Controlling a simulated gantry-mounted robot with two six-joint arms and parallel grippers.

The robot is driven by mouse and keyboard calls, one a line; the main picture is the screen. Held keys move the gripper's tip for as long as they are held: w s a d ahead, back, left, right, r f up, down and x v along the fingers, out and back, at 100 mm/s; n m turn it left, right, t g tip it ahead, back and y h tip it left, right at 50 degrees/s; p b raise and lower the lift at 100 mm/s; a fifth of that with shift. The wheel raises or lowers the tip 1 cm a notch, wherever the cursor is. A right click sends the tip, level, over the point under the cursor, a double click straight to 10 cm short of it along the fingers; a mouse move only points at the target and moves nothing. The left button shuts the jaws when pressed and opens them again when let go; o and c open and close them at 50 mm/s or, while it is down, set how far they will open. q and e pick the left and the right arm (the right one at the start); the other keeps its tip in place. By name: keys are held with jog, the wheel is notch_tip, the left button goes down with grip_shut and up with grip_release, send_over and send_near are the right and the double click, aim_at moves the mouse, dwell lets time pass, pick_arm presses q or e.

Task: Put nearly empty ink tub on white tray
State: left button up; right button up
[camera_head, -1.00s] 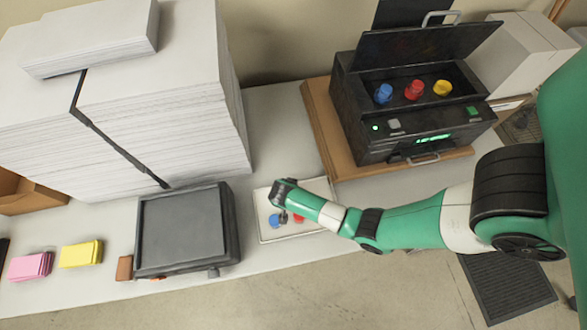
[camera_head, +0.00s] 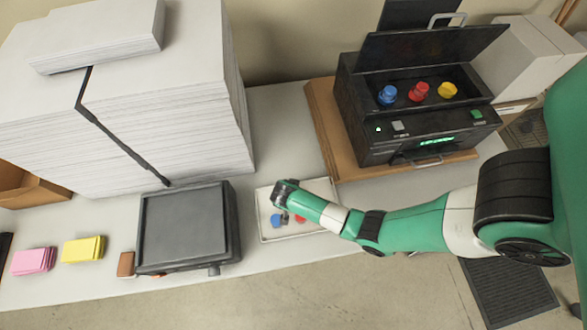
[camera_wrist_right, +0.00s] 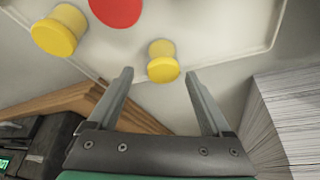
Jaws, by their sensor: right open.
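The white tray (camera_head: 327,187) lies on the table below my right arm, and its rim shows in the right wrist view (camera_wrist_right: 225,58). My right gripper (camera_wrist_right: 158,75) is open and points down at the tray. A smaller yellow tub (camera_wrist_right: 162,62) stands near the tray's rim, between and just beyond the fingertips. A larger yellow tub (camera_wrist_right: 60,31) and a red tub (camera_wrist_right: 116,10) are on the tray too. In the head view, a blue tub (camera_head: 276,221) and part of the red tub (camera_head: 299,219) show beside the gripper; the yellow tubs are hidden there. My left gripper is out of view.
The black machine (camera_head: 400,150) on a wooden board (camera_head: 322,130) holds blue (camera_head: 387,95), red (camera_head: 419,92) and yellow (camera_head: 447,91) tubs under its raised lid. A grey flat device (camera_head: 185,228) stands left of the tray, and a tall paper stack (camera_head: 170,140) behind it.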

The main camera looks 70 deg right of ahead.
jog(key=p+v, duration=0.3)
jog(key=v, duration=0.8)
jog(key=shift+r, duration=0.1)
